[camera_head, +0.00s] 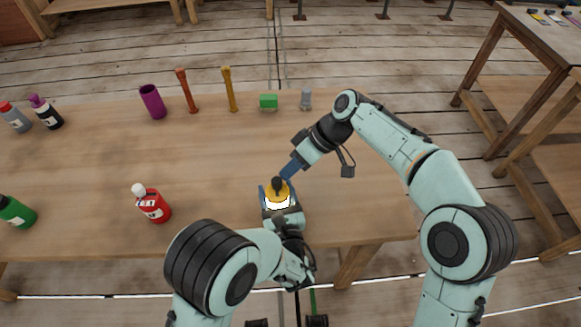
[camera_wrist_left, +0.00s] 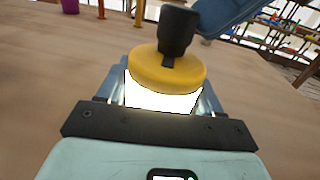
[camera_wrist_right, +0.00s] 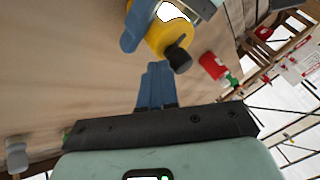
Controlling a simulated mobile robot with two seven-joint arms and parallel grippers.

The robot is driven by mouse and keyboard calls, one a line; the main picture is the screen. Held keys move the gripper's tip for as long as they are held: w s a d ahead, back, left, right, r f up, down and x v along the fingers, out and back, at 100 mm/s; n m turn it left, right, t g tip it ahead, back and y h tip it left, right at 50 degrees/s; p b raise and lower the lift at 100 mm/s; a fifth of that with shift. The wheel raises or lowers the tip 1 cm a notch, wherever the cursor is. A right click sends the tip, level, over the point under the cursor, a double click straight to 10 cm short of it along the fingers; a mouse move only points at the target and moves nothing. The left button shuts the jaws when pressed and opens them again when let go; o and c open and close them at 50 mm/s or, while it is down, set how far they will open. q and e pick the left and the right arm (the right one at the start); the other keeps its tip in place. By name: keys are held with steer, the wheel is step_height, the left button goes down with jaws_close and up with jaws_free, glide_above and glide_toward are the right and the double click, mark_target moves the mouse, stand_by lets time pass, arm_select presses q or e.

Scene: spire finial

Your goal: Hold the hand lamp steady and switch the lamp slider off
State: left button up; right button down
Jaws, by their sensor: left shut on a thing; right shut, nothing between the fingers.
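The hand lamp (camera_head: 277,200) has a yellow cap with a black knob and a bright white lit body. My left gripper (camera_head: 278,198) is shut on the lamp's body, with blue fingers on both sides. My right gripper (camera_head: 287,174) is shut and empty, its tips close to the knob. In the right wrist view the tips (camera_wrist_right: 157,68) are beside the knob (camera_wrist_right: 178,58); I cannot tell if they touch.
On the wooden table (camera_head: 220,150) a red bottle (camera_head: 154,206) stands left of the lamp. A purple cup (camera_head: 152,101), a red-brown post (camera_head: 187,92), a yellow post (camera_head: 230,90), a green block (camera_head: 268,102) and a grey bottle (camera_head: 306,99) line the far edge.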

steer(key=shift+s, duration=1.35)
steer(key=shift+w, duration=0.1)
steer(key=shift+w+d, duration=0.25)
steer(key=shift+d, duration=0.05)
steer(key=w+d+f+v, duration=0.1)
steer(key=w+v, duration=0.1)
steer(key=v, duration=0.9)
steer(key=shift+d+r, duration=0.2)
steer(key=shift+d, duration=0.15)
